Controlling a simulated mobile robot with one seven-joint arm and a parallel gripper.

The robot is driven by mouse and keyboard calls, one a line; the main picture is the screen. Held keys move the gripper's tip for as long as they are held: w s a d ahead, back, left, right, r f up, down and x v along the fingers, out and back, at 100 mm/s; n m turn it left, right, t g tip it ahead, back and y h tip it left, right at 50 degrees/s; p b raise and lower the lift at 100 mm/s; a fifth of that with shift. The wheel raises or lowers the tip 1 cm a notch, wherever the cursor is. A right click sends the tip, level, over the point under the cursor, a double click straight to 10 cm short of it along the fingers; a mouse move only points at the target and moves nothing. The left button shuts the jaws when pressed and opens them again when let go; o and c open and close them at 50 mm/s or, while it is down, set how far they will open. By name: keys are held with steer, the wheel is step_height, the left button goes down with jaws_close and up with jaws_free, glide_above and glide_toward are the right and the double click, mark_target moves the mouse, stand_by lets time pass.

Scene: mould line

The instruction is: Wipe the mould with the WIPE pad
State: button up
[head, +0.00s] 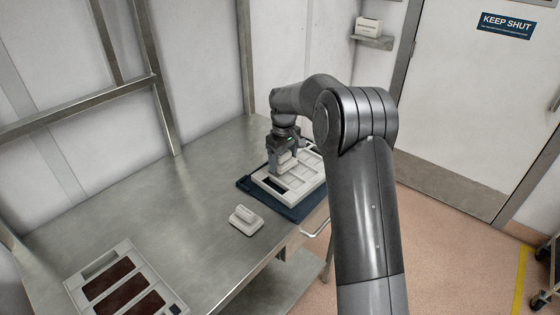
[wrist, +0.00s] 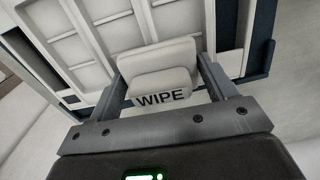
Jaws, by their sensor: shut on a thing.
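The white mould (head: 309,169) lies on a dark blue mat (head: 250,189) at the right side of the steel table. Its square recesses also show in the wrist view (wrist: 86,22). My gripper (head: 283,160) is above the mould's near left part. In the wrist view my gripper (wrist: 162,85) is shut on a white pad marked WIPE (wrist: 160,72), with a finger on each side of its grip. The pad is at the mould's face; I cannot tell whether it touches. My gripper hides part of the mould in the head view.
A second white pad (head: 245,219) sits on the table, left of the mat. A white tray (head: 125,252) with dark brown panels lies at the front left. The steel table (head: 175,215) is clear between them. A metal frame stands along the wall behind.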

steer(key=shift+w+d+f, duration=0.1)
steer(key=shift+w+d, duration=0.75)
steer(key=shift+d, duration=0.2)
steer(key=shift+w+d+r, duration=0.15)
steer(key=shift+w+d, duration=0.5)
steer(key=shift+d, duration=0.05)
steer(key=shift+w+d+r, duration=0.1)
steer(key=shift+w+d, duration=0.5)
steer(key=shift+d, duration=0.1)
steer(key=shift+w+d+f, duration=0.1)
steer(key=shift+w+d, duration=0.85)
steer(key=shift+d, duration=0.15)
steer(key=shift+s+a+f, duration=0.15)
steer(key=shift+s+a, duration=1.05)
steer(key=shift+a, duration=0.15)
steer(key=shift+s+a+r, duration=0.15)
steer(key=shift+s+a, duration=0.75)
steer(key=shift+a, duration=0.2)
steer(key=shift+s+a+r, duration=0.1)
steer(key=shift+s+a, duration=0.8)
steer(key=shift+a, duration=0.15)
steer(key=shift+s+a+f, duration=0.1)
steer(key=shift+s+a, duration=0.85)
steer(key=shift+a, duration=0.15)
steer(key=shift+r, duration=4.05)
